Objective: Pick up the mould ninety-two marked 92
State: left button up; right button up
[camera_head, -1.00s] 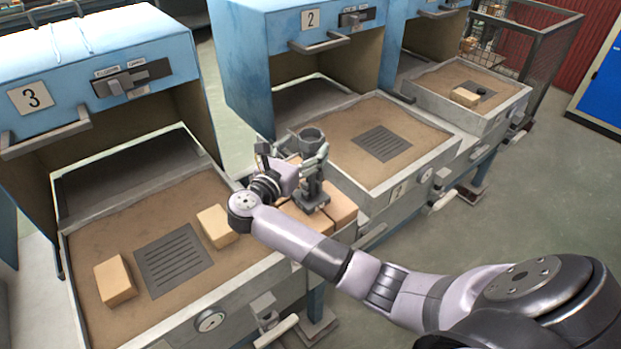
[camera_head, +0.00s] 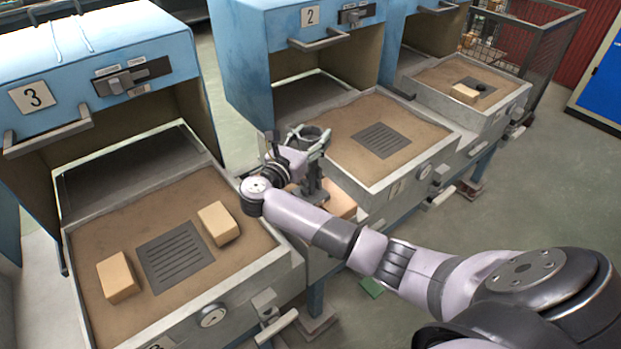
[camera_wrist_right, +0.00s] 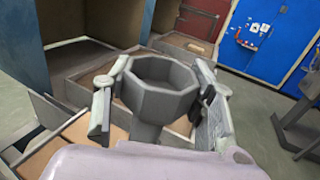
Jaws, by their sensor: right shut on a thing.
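A grey, many-sided open cup on a narrower stem, taken as the mould (camera_head: 308,134), is between the fingers of my right gripper (camera_head: 313,152). In the right wrist view the mould (camera_wrist_right: 160,85) shows its open rim, with a finger of my right gripper (camera_wrist_right: 158,112) on each side. The gripper is shut on it. I see no number 92 on it. My left gripper is not in view.
Sand bed three (camera_head: 110,232) holds a grate (camera_head: 175,257) and two tan blocks. Sand bed two (camera_head: 345,120) has a bare grate. Blue hoods stand behind the beds.

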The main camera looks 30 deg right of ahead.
grip_shut()
dwell(0.3)
jog(key=shift+r, duration=0.15)
